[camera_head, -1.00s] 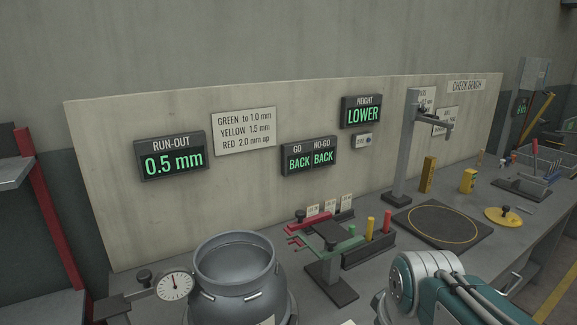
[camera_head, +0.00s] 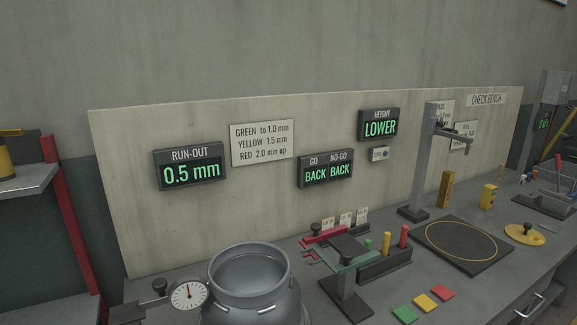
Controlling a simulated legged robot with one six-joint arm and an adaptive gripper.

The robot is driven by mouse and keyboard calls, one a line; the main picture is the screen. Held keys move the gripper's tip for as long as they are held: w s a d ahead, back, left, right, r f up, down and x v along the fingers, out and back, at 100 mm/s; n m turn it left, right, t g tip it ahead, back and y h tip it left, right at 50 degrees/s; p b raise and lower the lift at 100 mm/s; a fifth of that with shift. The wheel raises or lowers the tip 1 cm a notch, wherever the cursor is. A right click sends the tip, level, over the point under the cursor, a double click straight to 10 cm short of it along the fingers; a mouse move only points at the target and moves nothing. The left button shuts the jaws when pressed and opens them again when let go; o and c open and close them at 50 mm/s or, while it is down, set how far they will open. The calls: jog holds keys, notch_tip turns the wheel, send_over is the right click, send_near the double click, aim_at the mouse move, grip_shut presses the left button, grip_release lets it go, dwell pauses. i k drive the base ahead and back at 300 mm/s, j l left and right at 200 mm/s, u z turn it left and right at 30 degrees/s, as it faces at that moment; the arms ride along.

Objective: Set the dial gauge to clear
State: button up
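The dial gauge (camera_head: 188,296) has a round white face with a dark needle and sits at the lower left of the bench, on a grey mount with a black knob (camera_head: 160,287). It is close beside the left of a grey metal cylinder (camera_head: 254,275) with an open top; whether its tip touches is hidden. The run-out display (camera_head: 190,169) above reads 0.5 mm in green. My gripper is not in view.
A gauge stand with red and green gauges (camera_head: 343,262) is right of the cylinder. Green, yellow and red tiles (camera_head: 424,301) lie at the front. A height stand (camera_head: 430,165) and a dark plate with a yellow ring (camera_head: 462,242) are farther right. A red-framed shelf (camera_head: 65,220) stands left.

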aim_at(189, 292)
jog(key=u, duration=1.4)
